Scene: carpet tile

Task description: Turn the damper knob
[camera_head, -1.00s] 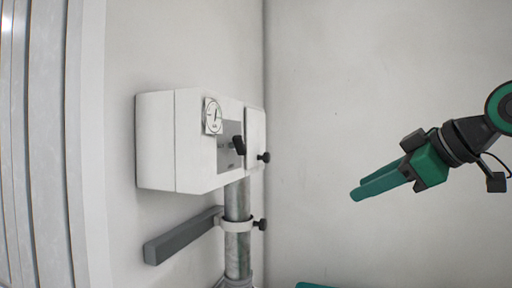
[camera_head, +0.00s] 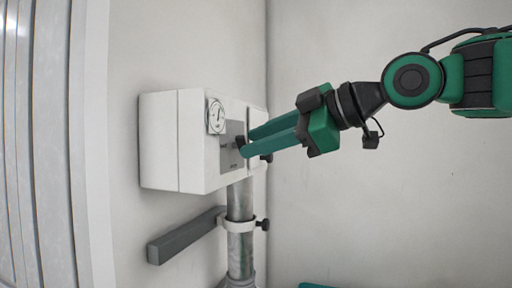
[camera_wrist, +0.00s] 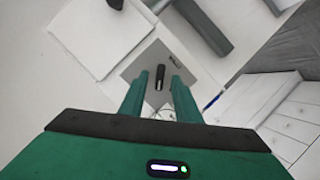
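The damper knob (camera_head: 240,142) is a small black lever on a grey panel (camera_head: 231,158) on the white wall box (camera_head: 200,130). In the wrist view the knob (camera_wrist: 160,77) stands out from the panel between my two green fingers. My gripper (camera_head: 246,143) reaches in from the right with its tips at the panel, close to the knob. In the wrist view my gripper (camera_wrist: 157,82) is open, with a gap on each side of the knob. I cannot tell how far the tips reach along the knob.
A round gauge (camera_head: 216,115) sits on the box's upper face. Below are a metal pipe (camera_head: 240,252), a clamp with a black knob (camera_head: 264,224) and a grey bar (camera_head: 186,236). Another black knob (camera_head: 267,158) is at the box's right. The wall at right is bare.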

